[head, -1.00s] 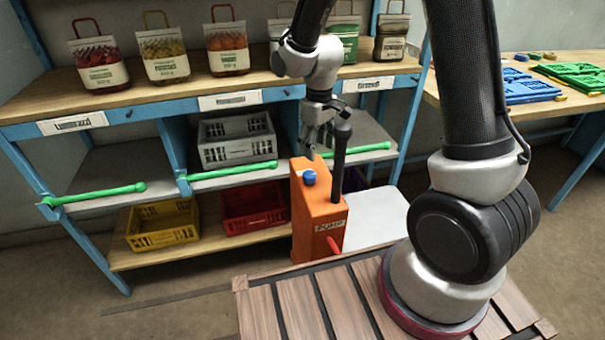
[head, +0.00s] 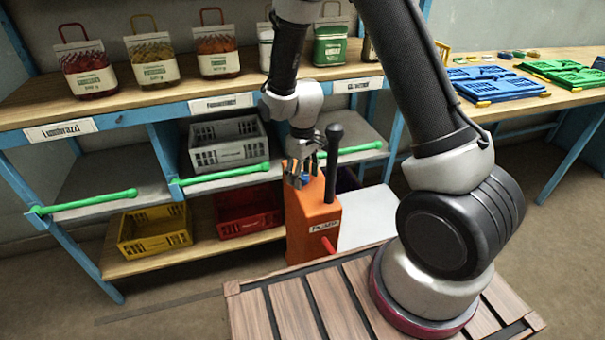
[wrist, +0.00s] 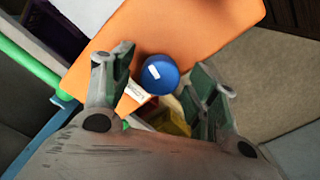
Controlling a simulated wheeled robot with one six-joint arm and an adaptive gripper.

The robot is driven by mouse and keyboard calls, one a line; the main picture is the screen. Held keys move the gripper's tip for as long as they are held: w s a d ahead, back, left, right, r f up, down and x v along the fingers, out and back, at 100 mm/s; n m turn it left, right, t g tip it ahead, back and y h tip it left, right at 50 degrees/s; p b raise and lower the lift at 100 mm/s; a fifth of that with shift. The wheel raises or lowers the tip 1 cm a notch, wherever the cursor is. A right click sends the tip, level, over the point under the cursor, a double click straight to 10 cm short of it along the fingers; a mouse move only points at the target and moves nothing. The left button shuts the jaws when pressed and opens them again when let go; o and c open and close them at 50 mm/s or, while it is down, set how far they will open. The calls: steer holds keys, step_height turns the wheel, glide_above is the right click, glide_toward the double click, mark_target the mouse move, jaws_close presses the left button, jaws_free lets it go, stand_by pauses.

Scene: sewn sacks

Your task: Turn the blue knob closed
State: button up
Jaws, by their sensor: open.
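The blue knob (wrist: 160,75) sits on the top of the orange pump box and shows in the wrist view between my gripper's two fingers. A pale mark lies across its face. My gripper (wrist: 160,88) is open, with one finger on each side of the knob; I cannot tell whether either finger touches it. In the head view my gripper (head: 303,172) points down at the top of the orange pump box (head: 310,225), and its fingers partly cover the blue knob (head: 303,179).
A black upright lever (head: 332,160) stands on the box right of my gripper. A red spout (head: 328,245) sticks out in front. The shelf behind holds a grey crate (head: 228,150), a yellow crate (head: 155,235) and a red crate (head: 245,222). Green bars (head: 225,174) run along the shelf.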

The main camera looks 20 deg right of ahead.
steer(key=c, duration=1)
steer(key=shift+m, duration=0.9)
steer(key=shift+c, duration=0.2)
steer(key=o, duration=1)
steer(key=shift+o, duration=0.2)
